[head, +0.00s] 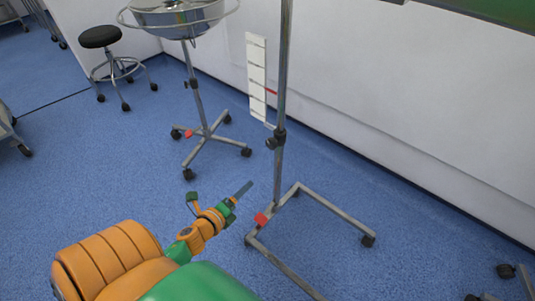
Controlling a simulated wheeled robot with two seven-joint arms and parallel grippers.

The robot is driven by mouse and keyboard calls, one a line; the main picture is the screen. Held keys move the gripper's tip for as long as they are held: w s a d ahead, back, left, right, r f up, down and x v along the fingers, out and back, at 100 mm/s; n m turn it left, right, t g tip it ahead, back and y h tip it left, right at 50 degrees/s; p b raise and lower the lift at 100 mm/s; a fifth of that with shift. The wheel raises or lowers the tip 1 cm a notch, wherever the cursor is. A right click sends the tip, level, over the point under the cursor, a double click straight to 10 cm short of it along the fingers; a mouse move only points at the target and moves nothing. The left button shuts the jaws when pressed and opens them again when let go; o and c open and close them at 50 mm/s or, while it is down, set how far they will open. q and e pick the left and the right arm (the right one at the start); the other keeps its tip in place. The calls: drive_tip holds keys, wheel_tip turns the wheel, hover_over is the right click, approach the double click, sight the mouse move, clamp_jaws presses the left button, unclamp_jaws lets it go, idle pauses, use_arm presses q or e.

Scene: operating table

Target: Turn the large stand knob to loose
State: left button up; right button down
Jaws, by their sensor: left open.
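The large stand is a tall grey metal pole (281,80) rising from a wheeled base frame. A dark knob (273,142) sits on a black collar around the pole, about halfway up the view. I cannot read any loose or tight marking on it. My left gripper (240,193) is open, with nothing seen between its fingers. It is below and left of the knob, clearly apart from it and from the pole. My right gripper is not in view.
The large stand's base (325,205) spreads low to the right of my gripper, with a red pedal-like piece (262,219). A white strip with marks (256,75) is beside the pole. A smaller basin stand (197,90) and a black stool (100,37) stand behind.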

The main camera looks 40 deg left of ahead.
use_arm(q)
wheel_tip(320, 180, up, 7)
drive_tip(key=w+m+t+h+b, duration=0.2)
drive_tip(key=w+m+t+b, duration=0.1)
drive_tip(key=m, duration=0.6)
drive_tip(key=m+t+h+b, duration=0.1)
drive_tip(key=m+t, duration=0.1)
drive_tip(key=m, duration=0.4)
approach(270, 145)
drive_tip(key=w, duration=0.1)
drive_tip(key=shift+m, duration=0.4)
drive_tip(key=w, duration=0.4)
drive_tip(key=w+p, duration=0.1)
drive_tip(key=w, duration=0.2)
drive_tip(key=shift+d+r, duration=0.25)
drive_tip(key=shift+r, duration=0.05)
drive_tip(key=shift+w, duration=0.1)
clamp_jaws()
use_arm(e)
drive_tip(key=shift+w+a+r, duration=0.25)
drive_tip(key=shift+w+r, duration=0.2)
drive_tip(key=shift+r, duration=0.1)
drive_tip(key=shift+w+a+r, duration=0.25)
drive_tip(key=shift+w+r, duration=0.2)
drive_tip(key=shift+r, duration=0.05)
